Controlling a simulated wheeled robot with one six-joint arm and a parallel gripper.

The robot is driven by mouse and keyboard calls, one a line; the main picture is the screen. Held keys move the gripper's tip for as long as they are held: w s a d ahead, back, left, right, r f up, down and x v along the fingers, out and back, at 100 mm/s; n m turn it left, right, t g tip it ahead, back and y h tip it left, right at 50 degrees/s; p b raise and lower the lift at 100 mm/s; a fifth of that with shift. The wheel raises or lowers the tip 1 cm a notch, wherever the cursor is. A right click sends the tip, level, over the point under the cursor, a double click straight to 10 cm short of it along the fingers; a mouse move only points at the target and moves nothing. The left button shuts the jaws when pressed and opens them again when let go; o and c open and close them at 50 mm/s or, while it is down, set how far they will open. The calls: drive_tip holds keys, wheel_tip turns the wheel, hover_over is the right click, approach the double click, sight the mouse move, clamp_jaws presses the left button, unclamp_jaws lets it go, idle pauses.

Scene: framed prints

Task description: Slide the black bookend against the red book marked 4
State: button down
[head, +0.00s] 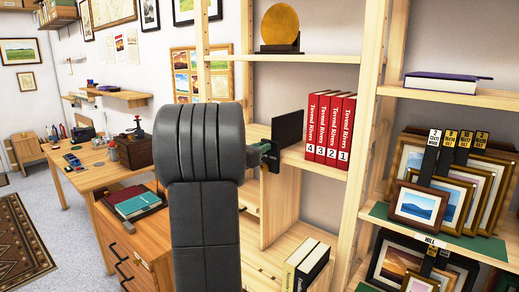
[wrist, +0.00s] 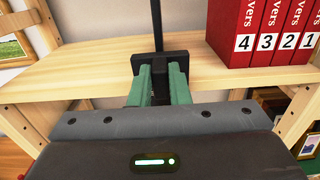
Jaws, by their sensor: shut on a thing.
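The black bookend (head: 287,131) stands upright on the wooden shelf, left of a row of red books. In the wrist view its upright plate (wrist: 157,24) shows edge-on. The red book marked 4 (head: 312,125) is the leftmost of the row, and it also shows in the wrist view (wrist: 236,38). A strip of bare shelf lies between the bookend and this book. My gripper (wrist: 158,72) has green fingers shut on the bookend's dark front part at the shelf's front edge. In the head view my arm hides most of the gripper (head: 266,152).
The red books marked 3, 2 and 1 (head: 335,130) stand upright right of book 4. Wooden posts (head: 368,120) flank the shelf. Bare shelf (wrist: 90,70) lies left of the bookend. Framed prints (head: 420,205) fill the right-hand bay.

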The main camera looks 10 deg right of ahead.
drive_tip(key=s+d+b, duration=0.6)
drive_tip(key=s, duration=0.2)
drive_tip(key=shift+d, duration=0.1)
drive_tip(key=c, duration=1.4)
unclamp_jaws()
drive_tip(key=shift+o, duration=0.2)
drive_tip(key=b+v, duration=0.1)
drive_tip(key=v, duration=1.2)
drive_tip(key=shift+s+a, duration=0.2)
drive_tip(key=shift+a, duration=0.1)
